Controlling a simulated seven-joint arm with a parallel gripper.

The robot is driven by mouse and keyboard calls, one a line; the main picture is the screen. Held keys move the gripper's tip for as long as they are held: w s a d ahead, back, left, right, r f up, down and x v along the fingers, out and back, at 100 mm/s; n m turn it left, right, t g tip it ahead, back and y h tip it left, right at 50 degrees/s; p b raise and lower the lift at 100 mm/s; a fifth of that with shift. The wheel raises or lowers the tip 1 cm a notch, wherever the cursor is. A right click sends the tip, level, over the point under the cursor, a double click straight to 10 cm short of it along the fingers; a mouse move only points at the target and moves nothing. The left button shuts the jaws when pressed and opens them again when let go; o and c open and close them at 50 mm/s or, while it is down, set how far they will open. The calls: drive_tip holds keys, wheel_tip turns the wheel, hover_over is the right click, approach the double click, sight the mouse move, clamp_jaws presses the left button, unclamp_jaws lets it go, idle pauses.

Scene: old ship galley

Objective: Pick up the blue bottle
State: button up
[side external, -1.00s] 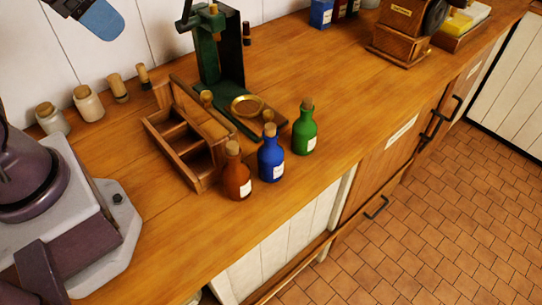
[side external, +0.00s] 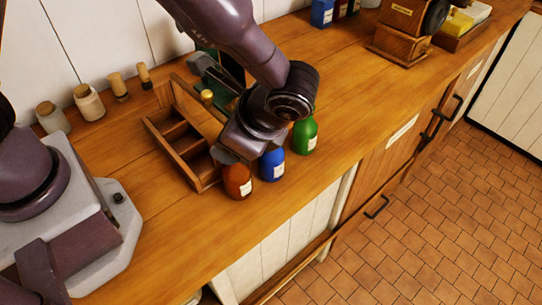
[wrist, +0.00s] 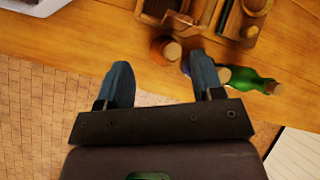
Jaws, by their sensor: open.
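The blue bottle (side external: 272,167) stands on the wooden counter between the brown bottle (side external: 238,182) and the green bottle (side external: 305,138). My wrist hides its upper part in the side view. My gripper (wrist: 162,72) is open and empty, with two blue fingers spread apart. In the wrist view the blue bottle (wrist: 186,65) is mostly hidden behind the right finger, its cork showing just right of that finger. The brown bottle (wrist: 163,52) shows beyond the gap between the fingers, and the green bottle (wrist: 250,80) lies to the right.
A wooden compartment box (side external: 172,140) stands left of the bottles. A green scale, mostly hidden by my arm, is behind them. Corked jars (side external: 88,103) line the wall. A wooden grinder (side external: 398,30) is at the back right. The counter right of the green bottle is clear.

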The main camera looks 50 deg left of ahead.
drive_tip(key=w+d+f+m+t+y, duration=0.3)
drive_tip(key=d+f+m+t+y, duration=0.35)
drive_tip(key=f+m, duration=0.2)
wheel_tip(320, 180, up, 2)
drive_tip(key=w+d+m+t+y, duration=0.2)
drive_tip(key=w+y, duration=0.1)
drive_tip(key=shift+g, duration=0.25)
drive_tip(key=shift+s+f+x, duration=0.1)
drive_tip(key=shift+s+x, duration=0.05)
drive_tip(key=shift+x, duration=2)
drive_tip(key=shift+s+f+x, duration=0.1)
drive_tip(key=shift+f+x, duration=0.05)
drive_tip(key=shift+x, duration=2.05)
drive_tip(key=shift+s+f+x, duration=0.1)
drive_tip(key=shift+s+x, duration=0.05)
drive_tip(key=shift+x, duration=2)
drive_tip(key=shift+a, duration=0.1)
clamp_jaws()
